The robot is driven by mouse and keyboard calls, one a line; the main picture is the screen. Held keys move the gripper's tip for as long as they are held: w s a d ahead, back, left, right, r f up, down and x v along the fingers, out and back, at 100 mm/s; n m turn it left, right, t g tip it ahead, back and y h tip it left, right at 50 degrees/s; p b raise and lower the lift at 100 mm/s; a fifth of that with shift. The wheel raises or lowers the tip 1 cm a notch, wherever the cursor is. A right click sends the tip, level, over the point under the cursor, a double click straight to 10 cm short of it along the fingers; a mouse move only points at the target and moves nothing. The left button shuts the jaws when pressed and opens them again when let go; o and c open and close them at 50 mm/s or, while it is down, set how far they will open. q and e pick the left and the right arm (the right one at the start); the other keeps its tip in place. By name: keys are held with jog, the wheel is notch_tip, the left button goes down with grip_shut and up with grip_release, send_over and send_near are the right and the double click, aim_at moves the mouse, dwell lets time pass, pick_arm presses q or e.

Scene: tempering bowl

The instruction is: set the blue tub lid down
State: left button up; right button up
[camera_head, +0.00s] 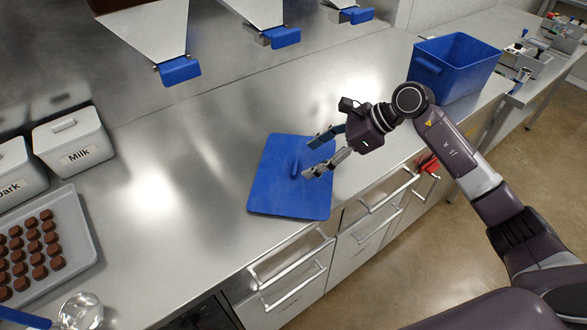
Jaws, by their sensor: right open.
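The blue tub lid (273,194) lies flat on the steel counter, near its front edge. A small raised handle (294,169) stands on its top face. My right gripper (308,159) is open just above the right part of the lid, with its two fingers on either side near the handle. I cannot tell whether a finger touches the handle. The blue tub (462,68) stands open at the counter's far right end. My left gripper is not in view.
White containers marked Milk (74,143) and Dark (15,172) and a tray of chocolates (82,222) stand at the left. A glass bowl (82,312) is at the lower left. Hoppers with blue gates (179,70) hang above. The counter left of the lid is clear.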

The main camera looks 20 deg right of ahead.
aim_at(296, 166)
jog(key=p+x, duration=0.1)
jog(key=x, duration=0.2)
jog(key=shift+w+r, duration=0.1)
jog(key=shift+x, duration=1.05)
jog(key=shift+d, duration=0.1)
jog(key=shift+c, duration=1.3)
jog(key=c, duration=1.3)
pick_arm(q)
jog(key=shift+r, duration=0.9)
pick_arm(e)
jog(key=shift+o, duration=0.2)
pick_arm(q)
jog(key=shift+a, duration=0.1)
pick_arm(e)
jog(key=shift+r, duration=0.1)
